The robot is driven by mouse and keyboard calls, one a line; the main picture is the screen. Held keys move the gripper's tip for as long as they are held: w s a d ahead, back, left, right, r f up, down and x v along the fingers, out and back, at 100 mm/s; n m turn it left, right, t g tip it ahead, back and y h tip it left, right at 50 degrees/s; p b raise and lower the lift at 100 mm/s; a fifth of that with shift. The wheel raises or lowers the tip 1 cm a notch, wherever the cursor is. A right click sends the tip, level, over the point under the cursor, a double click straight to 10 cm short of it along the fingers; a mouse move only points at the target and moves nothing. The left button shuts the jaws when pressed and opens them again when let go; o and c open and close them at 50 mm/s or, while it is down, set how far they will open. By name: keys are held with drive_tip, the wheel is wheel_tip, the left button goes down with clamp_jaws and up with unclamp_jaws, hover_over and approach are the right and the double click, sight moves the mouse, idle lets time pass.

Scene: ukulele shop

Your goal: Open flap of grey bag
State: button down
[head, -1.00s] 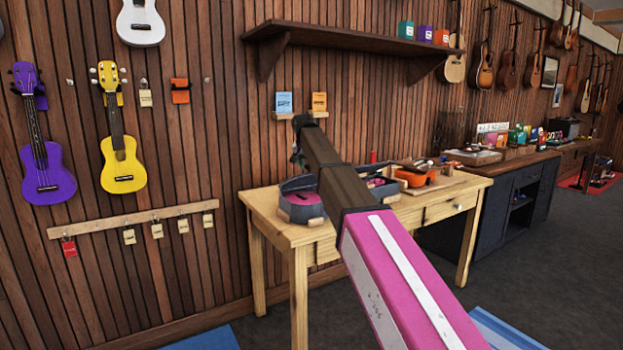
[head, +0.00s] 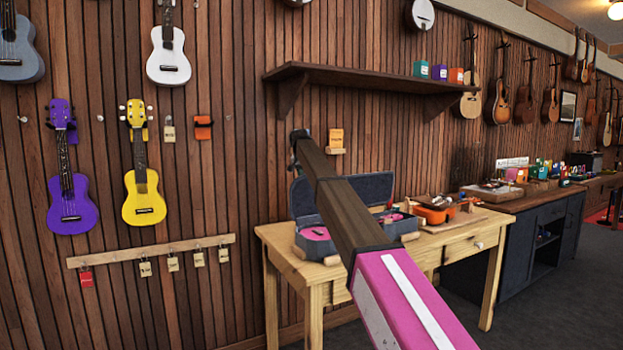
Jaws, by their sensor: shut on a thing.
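The grey bag (head: 405,228) lies on the wooden table, with pink lining showing inside on both sides of my arm. Its flap (head: 376,187) stands raised at the back, near upright, with the bag's mouth open below it. My arm crosses in front and hides the middle of the bag and flap. My gripper (head: 294,164) is at the far end of my arm, at the flap's upper left corner. It is shut on the flap's edge, though the fingers are small and mostly hidden.
An orange tray (head: 436,214) with tools sits right of the bag on the wooden table (head: 280,238). A dark shelf (head: 370,88) juts from the wall above. Ukuleles hang on the wall at left. A dark cabinet (head: 545,250) stands to the right.

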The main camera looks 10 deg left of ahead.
drive_tip(key=w+a+f+g+h, duration=0.1)
drive_tip(key=w+a+f+g, duration=0.1)
drive_tip(key=w+a+f, duration=0.1)
drive_tip(key=shift+w+a+f+g, duration=0.3)
drive_tip(key=shift+w+a+f, duration=0.05)
drive_tip(key=shift+w+a, duration=0.6)
drive_tip(key=shift+s+d, duration=0.1)
drive_tip(key=c, duration=0.8)
unclamp_jaws()
drive_tip(key=shift+f, duration=0.1)
drive_tip(key=shift+w, duration=0.2)
